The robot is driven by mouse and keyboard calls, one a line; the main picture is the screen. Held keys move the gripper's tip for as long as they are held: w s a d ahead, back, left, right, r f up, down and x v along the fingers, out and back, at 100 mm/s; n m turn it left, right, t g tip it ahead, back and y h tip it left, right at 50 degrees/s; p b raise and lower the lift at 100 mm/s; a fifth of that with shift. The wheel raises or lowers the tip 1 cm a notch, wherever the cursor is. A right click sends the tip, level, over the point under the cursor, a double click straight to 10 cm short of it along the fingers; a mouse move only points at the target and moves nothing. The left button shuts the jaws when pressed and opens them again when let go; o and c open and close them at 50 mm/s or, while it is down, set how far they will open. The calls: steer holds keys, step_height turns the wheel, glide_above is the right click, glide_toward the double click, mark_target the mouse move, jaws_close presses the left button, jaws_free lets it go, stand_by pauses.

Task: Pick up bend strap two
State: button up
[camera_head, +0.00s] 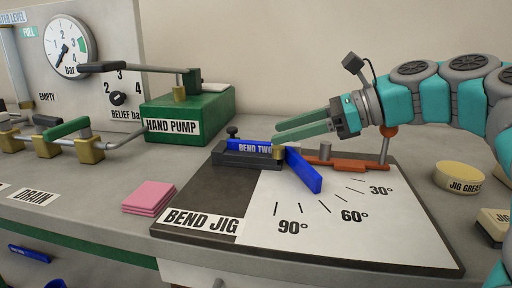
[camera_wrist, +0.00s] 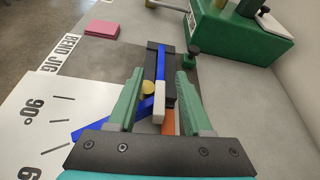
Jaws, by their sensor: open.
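Bend strap two (camera_head: 304,171) is a blue strip with a white "BEND TWO" label, seated in the dark clamp block of the bend jig (camera_head: 200,195). It is bent: one leg lies along the block, the other angles out over the white degree plate. It also shows in the wrist view (camera_wrist: 161,65), with its upright leg in the space between my fingers and its bent leg passing to the left, partly behind the left finger. My gripper (camera_head: 274,132) has green fingers, is open and empty, and hovers just above the strap. In the wrist view the fingers (camera_wrist: 160,74) stand apart on either side.
The green hand pump (camera_head: 187,112) with its lever stands behind the jig at left. Pink pads (camera_head: 149,198) lie left of the jig. An orange jig lever (camera_head: 348,165) with an upright handle stands to the right. Jig grease (camera_head: 460,177) sits further right.

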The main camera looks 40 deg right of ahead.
mark_target(255, 142)
steer(key=shift+x, duration=2.6)
steer(key=shift+d+f, duration=0.15)
jaws_close()
